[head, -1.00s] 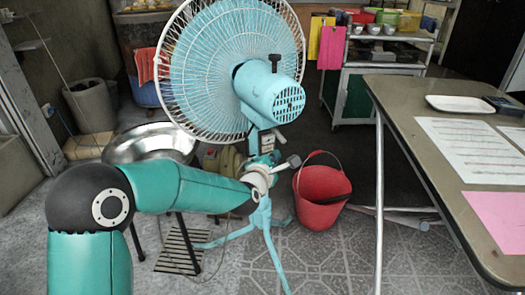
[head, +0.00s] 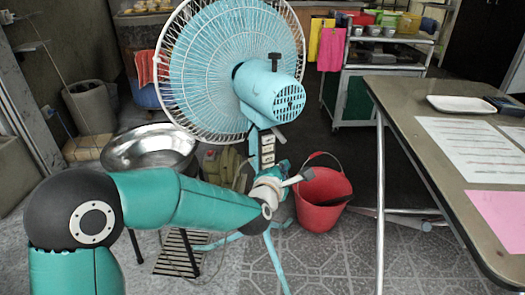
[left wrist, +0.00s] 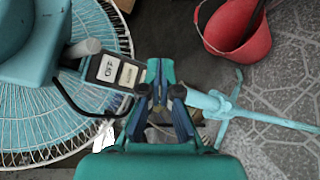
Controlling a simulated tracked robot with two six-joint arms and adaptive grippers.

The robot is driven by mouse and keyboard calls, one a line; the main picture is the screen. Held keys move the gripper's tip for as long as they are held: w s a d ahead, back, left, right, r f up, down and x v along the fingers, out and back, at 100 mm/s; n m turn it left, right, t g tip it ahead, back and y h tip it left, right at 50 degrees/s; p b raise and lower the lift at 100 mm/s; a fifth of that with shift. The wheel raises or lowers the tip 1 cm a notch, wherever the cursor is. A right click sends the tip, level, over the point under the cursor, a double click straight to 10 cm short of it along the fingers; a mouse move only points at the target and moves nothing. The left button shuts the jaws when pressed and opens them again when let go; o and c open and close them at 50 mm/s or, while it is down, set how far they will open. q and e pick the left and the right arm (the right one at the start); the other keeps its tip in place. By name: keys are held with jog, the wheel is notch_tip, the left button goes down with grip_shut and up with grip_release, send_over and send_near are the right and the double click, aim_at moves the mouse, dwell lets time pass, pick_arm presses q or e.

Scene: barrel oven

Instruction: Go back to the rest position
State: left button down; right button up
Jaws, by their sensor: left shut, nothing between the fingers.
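My left arm comes in from the left in the head view, with its wrist and gripper (head: 282,169) in front of the fan's stand. In the left wrist view the left gripper (left wrist: 160,97) is shut, its fingertips together and nothing between them. The light blue fan (head: 268,92) stands upright close beyond the arm. Its switch panel (left wrist: 118,72), with an OFF button, is beside the fingers in the wrist view. Whether the gripper touches the stand cannot be told. My right gripper is in neither view.
A red bucket (head: 321,200) stands on the floor right of the fan's legs. A table (head: 400,105) with papers fills the right side. A metal bowl (head: 150,148) is behind the forearm. A trolley (head: 352,100) stands at the back. Patterned floor is clear at front centre.

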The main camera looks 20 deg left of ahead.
pick_arm(q)
jog(key=shift+a, duration=0.1)
dwell(0.3)
jog(key=s+a+f+m+g, duration=0.25)
jog(key=s+f, duration=0.25)
jog(key=f, duration=0.9)
jog(key=s+a+f+m+g, duration=0.15)
jog(key=s+f+g, duration=0.35)
jog(key=f, duration=0.9)
jog(key=s+d+f+m+g+h, duration=0.1)
jog(key=s+d+f+m+g, duration=0.1)
jog(key=s+f+m, duration=0.35)
jog(key=s+d+f+m+g+h, duration=0.1)
jog(key=s+d+f+m+g, duration=0.1)
jog(key=s, duration=0.6)
jog(key=s+d+f+m+g+h, duration=0.1)
jog(key=s+d+f+m+g, duration=0.2)
jog(key=s, duration=0.4)
jog(key=s+r+m+p, duration=0.1)
jog(key=r+m+p, duration=0.3)
jog(key=r+p, duration=1.5)
jog(key=s+r+m+h+p, duration=0.1)
jog(key=r+m+p, duration=0.3)
jog(key=r+p, duration=1.4)
jog(key=shift+s+d+r+p, duration=0.4)
jog(key=shift+s+d+p, duration=0.05)
jog(key=shift+s, duration=0.3)
